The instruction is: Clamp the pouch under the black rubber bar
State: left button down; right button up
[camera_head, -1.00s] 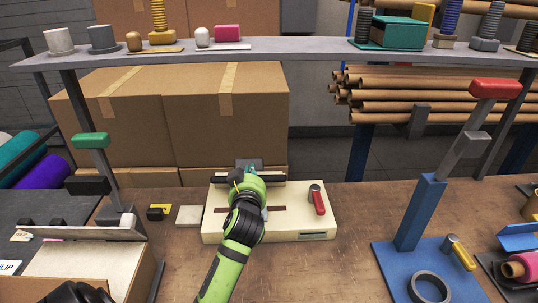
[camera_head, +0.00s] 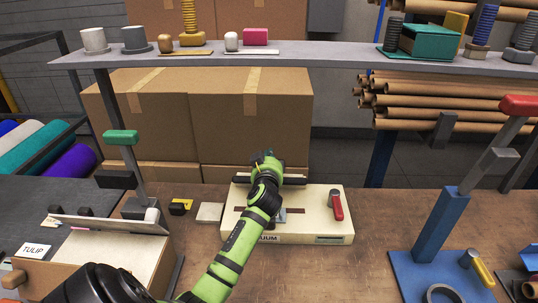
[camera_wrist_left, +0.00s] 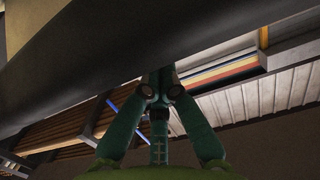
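The cream vacuum sealer (camera_head: 338,222) stands on the bench in the head view, with a red-handled lever (camera_head: 336,205) on its right. The black rubber bar (camera_head: 294,181) runs along its back edge; the arm hides its middle. A small blue-grey patch (camera_head: 281,215) beside my forearm may be the pouch; most of it is hidden. My left gripper (camera_head: 266,160) is over the bar's middle. In the left wrist view its fingers (camera_wrist_left: 160,78) come together close to a large dark surface, probably the bar. I see nothing held between them. My right gripper is out of view.
A pale square block (camera_head: 209,212) and a yellow tape measure (camera_head: 181,206) lie left of the sealer. A green-handled press (camera_head: 121,138) stands at left, a blue press stand (camera_head: 443,225) at right. A grey shelf (camera_head: 300,58) crosses above.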

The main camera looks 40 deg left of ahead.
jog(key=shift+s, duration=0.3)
pick_arm(q)
jog(key=shift+f, duration=0.1)
jog(key=s+d+f+t+b, duration=0.1)
jog(key=b, duration=0.5)
jog(key=shift+f+y, duration=0.25)
jog(key=shift+y, duration=0.15)
jog(key=shift+s+d+f+b, duration=0.35)
jog(key=shift+s+d+b, duration=0.15)
jog(key=shift+s+d, duration=0.35)
jog(key=shift+s+d+f, duration=0.1)
jog(key=shift+s, duration=0.3)
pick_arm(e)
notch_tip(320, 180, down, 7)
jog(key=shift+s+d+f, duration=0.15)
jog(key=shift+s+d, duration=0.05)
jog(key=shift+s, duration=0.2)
pick_arm(q)
jog(key=shift+f, duration=0.1)
